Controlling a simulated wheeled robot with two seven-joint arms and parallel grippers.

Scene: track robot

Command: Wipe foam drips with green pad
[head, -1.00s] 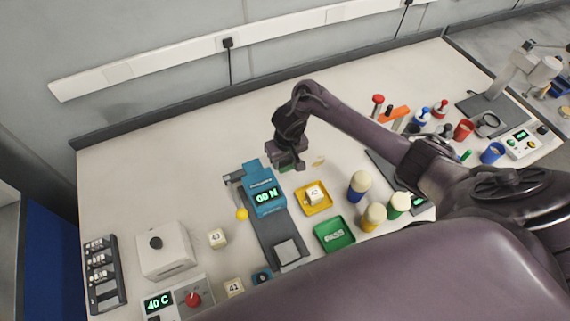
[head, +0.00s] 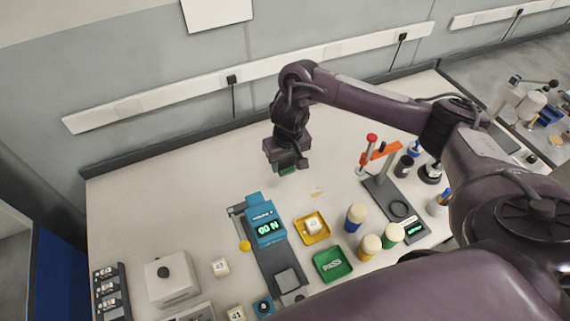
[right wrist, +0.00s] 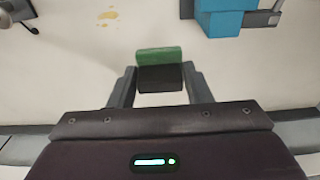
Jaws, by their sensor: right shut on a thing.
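My right gripper (head: 287,163) is shut on the green pad (head: 287,170), a small block with a green layer on a black part. The right wrist view shows the pad (right wrist: 159,55) between the two fingers (right wrist: 160,85). The yellowish foam drips (head: 317,191) are faint smears on the pale bench, to the right of and nearer than the pad in the head view. They also show at the upper left of the right wrist view (right wrist: 107,16). The pad is apart from the drips; its exact height over the bench is unclear. My left gripper is out of view.
A blue device with a display (head: 265,227) stands in front of the pad. Yellow (head: 324,238) and green (head: 345,272) trays and several capped bottles (head: 355,217) stand nearer right. A stand with an orange arm (head: 380,153) is at right. The bench behind the pad is clear.

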